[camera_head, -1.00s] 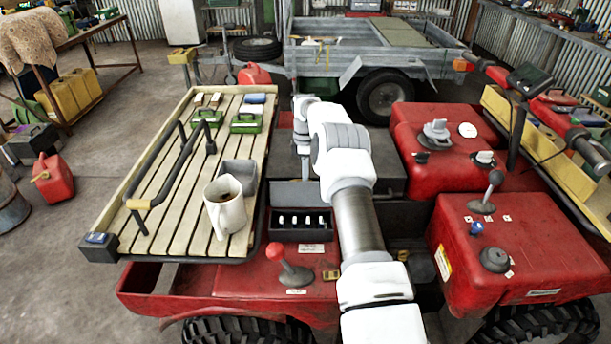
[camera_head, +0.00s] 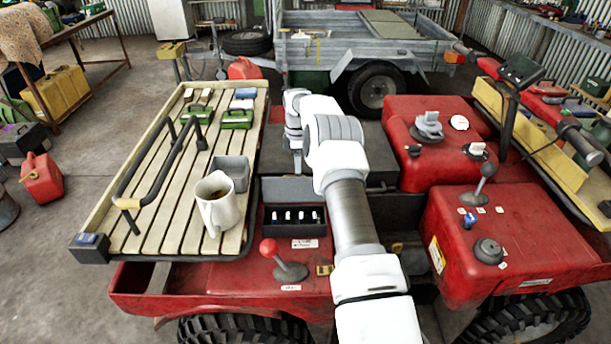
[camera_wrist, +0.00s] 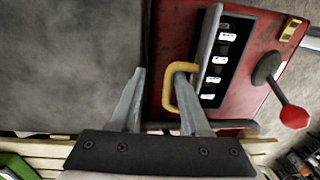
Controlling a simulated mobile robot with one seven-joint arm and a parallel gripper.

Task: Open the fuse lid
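The fuse box (camera_head: 295,228) is a dark tray with several white-labelled fuses, uncovered on the red body; it also shows in the wrist view (camera_wrist: 220,62). Its grey lid (camera_head: 287,189) stands raised along the box's far side. In the wrist view the lid (camera_wrist: 208,38) is seen nearly edge-on, with a yellow loop handle (camera_wrist: 170,88) on its outer side. My gripper (camera_wrist: 160,90) is open, its two fingers apart. The right finger overlaps the yellow loop; I cannot tell whether it touches. The left finger is clear of it.
A red-knobbed lever (camera_head: 289,268) stands just in front of the fuse box. Left is a slatted rack (camera_head: 146,222) with a white mug (camera_head: 217,212), a grey bin (camera_head: 233,168) and a raised rail. Red tanks (camera_head: 485,238) with knobs and levers stand right.

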